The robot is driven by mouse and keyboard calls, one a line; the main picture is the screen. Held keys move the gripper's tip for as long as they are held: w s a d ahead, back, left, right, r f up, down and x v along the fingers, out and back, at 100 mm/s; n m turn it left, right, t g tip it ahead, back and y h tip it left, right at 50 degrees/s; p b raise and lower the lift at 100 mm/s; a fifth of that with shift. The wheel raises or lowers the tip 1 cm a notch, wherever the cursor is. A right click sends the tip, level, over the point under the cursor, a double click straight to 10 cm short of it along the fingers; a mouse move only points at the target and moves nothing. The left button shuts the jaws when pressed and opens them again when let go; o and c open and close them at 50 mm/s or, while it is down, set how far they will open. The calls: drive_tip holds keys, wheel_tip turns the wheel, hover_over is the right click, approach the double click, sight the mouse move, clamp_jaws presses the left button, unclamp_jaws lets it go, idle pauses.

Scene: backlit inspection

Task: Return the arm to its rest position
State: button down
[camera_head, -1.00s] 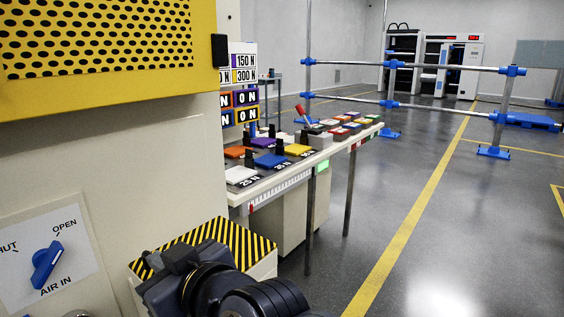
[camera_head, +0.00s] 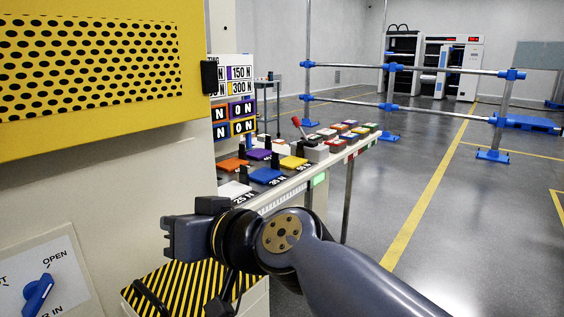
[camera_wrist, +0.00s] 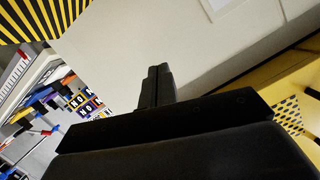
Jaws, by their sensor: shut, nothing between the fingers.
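My gripper shows in the wrist view (camera_wrist: 155,88), its two dark fingers together and nothing between them. In the head view my dark arm reaches in from the lower right, and its wrist end is raised in front of the cream cabinet (camera_head: 110,190), above a black-and-yellow striped block (camera_head: 180,284). The fingertips cannot be made out in the head view. The wrist view shows the pale cabinet face (camera_wrist: 120,45) beyond the fingers. I cannot tell whether they touch it.
A bench (camera_head: 290,188) with coloured weight blocks and a red lever (camera_head: 298,124) stands beyond the arm. A blue AIR IN knob (camera_head: 38,293) is at lower left. A blue-jointed rail (camera_head: 450,112) crosses behind. Open grey floor (camera_head: 480,230) lies to the right.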

drive_tip(key=w+d+r+m+g+y+p, duration=0.1)
drive_tip(key=w+d+r+m+p, duration=0.3)
drive_tip(key=w+p, duration=0.4)
drive_tip(key=shift+d+r+m+y, duration=0.35)
drive_tip(key=shift+d+m, duration=0.35)
drive_tip(key=shift+d, duration=0.5)
drive_tip(key=shift+w, duration=0.1)
